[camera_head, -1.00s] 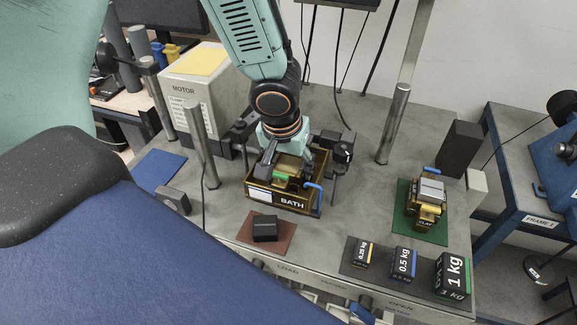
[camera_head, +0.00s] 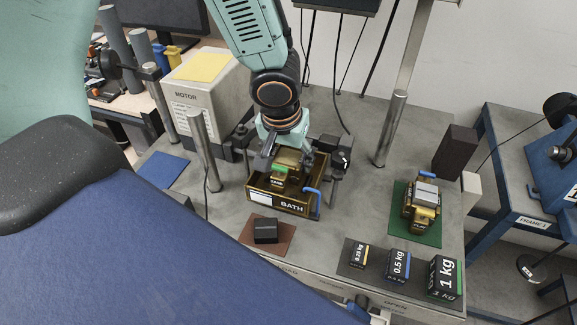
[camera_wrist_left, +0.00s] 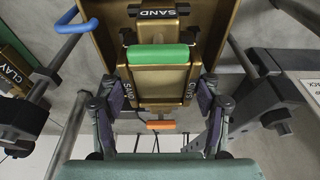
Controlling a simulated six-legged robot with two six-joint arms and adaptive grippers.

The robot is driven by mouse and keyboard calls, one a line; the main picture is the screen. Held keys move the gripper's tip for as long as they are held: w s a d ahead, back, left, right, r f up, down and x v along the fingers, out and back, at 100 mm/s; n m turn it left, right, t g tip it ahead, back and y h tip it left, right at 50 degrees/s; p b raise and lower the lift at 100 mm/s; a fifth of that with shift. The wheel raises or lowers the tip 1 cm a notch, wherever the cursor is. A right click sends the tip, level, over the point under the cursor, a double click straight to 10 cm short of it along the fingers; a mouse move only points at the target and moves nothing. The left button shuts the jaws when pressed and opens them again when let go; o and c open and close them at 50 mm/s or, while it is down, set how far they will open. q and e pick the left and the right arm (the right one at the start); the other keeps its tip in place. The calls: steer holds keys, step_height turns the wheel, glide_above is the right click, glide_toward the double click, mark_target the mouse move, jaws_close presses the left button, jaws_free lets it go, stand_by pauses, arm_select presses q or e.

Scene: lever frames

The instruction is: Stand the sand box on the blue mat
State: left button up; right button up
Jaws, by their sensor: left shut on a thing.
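The sand box (camera_head: 279,180), brown-gold with a green bar, is in my left gripper (camera_head: 287,163) at the wooden tray marked BATH (camera_head: 262,198). The gripper's fingers are shut on its two sides. In the left wrist view the sand box (camera_wrist_left: 160,78) shows its SAND labels between the fingers (camera_wrist_left: 160,112). Its lower part is partly hidden by the tray's front wall in the head view. The blue mat (camera_head: 163,171) lies bare to the left, in front of the motor box. My right gripper is not in view.
A dark block on a brown mat (camera_head: 284,240) lies in front. Black weights (camera_head: 398,265) and the clay box (camera_head: 424,192) on a green mat (camera_head: 402,222) are to the right.

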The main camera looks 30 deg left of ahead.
mark_target(290, 153)
arm_select(q)
steer(key=shift+w+a+r+p, duration=0.15)
steer(key=shift+r+p, duration=0.15)
steer(key=shift+r, duration=0.2)
steer(key=shift+r+p, duration=0.65)
steer(key=shift+r, duration=0.25)
steer(key=shift+r+p, duration=0.55)
